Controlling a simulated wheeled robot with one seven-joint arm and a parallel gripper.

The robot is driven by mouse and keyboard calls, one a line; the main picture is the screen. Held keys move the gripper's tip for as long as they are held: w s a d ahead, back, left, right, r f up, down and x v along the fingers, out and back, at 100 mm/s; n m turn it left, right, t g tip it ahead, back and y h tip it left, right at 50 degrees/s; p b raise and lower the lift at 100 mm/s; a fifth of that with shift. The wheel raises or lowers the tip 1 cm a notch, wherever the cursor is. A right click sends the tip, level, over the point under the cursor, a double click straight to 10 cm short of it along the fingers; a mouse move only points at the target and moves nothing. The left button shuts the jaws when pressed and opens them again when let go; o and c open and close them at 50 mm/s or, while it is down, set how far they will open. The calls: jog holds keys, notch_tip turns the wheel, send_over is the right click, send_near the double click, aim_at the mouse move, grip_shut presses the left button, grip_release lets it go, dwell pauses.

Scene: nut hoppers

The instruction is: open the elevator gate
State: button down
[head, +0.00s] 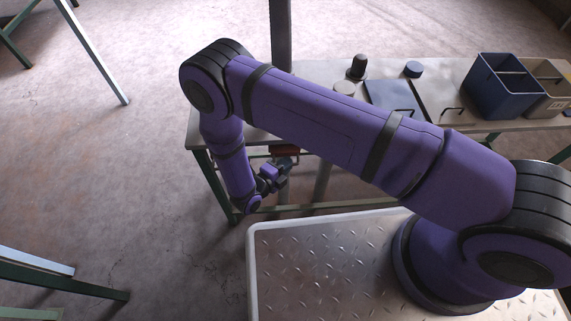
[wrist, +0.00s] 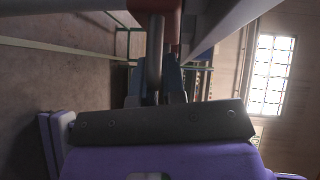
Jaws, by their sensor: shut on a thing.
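My gripper (head: 284,164) is low at the near left side of the workbench, below its top. In the wrist view, its dark fingers (wrist: 156,85) are shut on a grey bar (wrist: 155,48). The bar runs to a red block (wrist: 160,12) at the top of that view. The red block also shows in the head view (head: 284,149), under the bench edge just beyond the gripper. The bar and block seem to be the gate's handle, but I cannot tell whether the gate is open. The fingers hide part of the bar.
The workbench (head: 316,70) carries a blue bin (head: 502,88), a beige bin (head: 550,88), a dark knob (head: 357,67) and flat panels with handles (head: 395,97). A dark post (head: 281,35) rises at its left.

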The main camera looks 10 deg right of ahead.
jog(key=s, duration=0.6)
jog(key=shift+s, duration=0.4)
jog(key=c, duration=1.2)
grip_release()
jog(key=shift+a, duration=0.2)
jog(key=v, duration=1)
jog(key=shift+s+a, duration=0.2)
jog(key=shift+s, duration=0.1)
